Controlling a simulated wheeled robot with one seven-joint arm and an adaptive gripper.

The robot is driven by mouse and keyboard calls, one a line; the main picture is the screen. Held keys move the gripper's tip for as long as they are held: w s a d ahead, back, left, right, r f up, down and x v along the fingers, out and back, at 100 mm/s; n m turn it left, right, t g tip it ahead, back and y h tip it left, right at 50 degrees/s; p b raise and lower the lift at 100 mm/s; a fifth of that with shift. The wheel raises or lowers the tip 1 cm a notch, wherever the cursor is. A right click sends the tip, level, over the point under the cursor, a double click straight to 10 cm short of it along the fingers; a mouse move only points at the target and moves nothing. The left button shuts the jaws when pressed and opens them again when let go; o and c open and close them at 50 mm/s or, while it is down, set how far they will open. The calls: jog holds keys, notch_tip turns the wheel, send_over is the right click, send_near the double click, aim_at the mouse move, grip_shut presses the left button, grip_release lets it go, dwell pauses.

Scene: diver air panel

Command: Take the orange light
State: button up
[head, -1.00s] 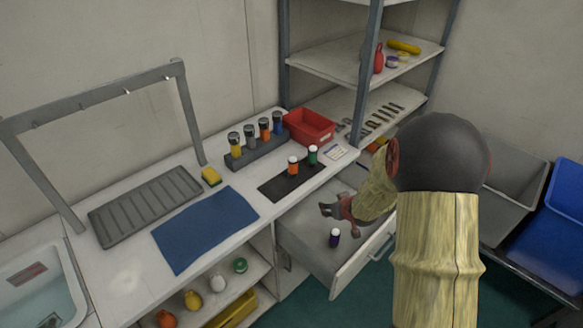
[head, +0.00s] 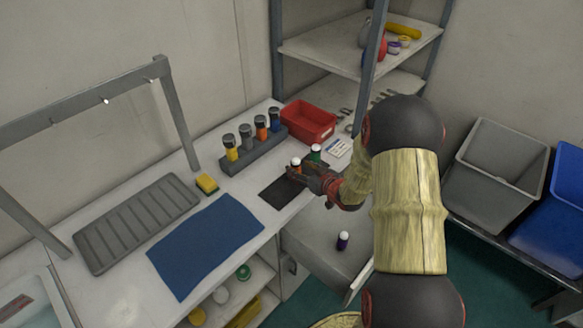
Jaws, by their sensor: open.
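An orange light (head: 296,167) with a white top stands upright on the black mat (head: 277,193) on the counter. My gripper (head: 303,175) is open, low over the mat, with its fingers at the light's near side. The fingers hide the light's lower part, and I cannot tell whether they touch it. Another orange-bodied light (head: 261,128) with a dark top stands in the grey rack (head: 262,151), apart from my gripper.
A green light (head: 315,154) stands just behind my gripper. Yellow, grey and blue lights share the rack. A red bin (head: 310,120) is behind. A dark blue light (head: 343,241) is in the open drawer (head: 315,250). The blue cloth (head: 205,243) lies clear to the left.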

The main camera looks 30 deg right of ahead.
jog(key=x, duration=0.2)
jog(key=b+x, duration=0.1)
jog(key=x, duration=0.2)
jog(key=b+x, duration=0.1)
jog(key=x, duration=0.1)
jog(key=shift+w+a+f, duration=0.15)
jog(key=shift+a+f, duration=0.1)
jog(key=shift+f, duration=0.15)
jog(key=c, duration=0.4)
grip_shut()
jog(key=shift+r, duration=0.1)
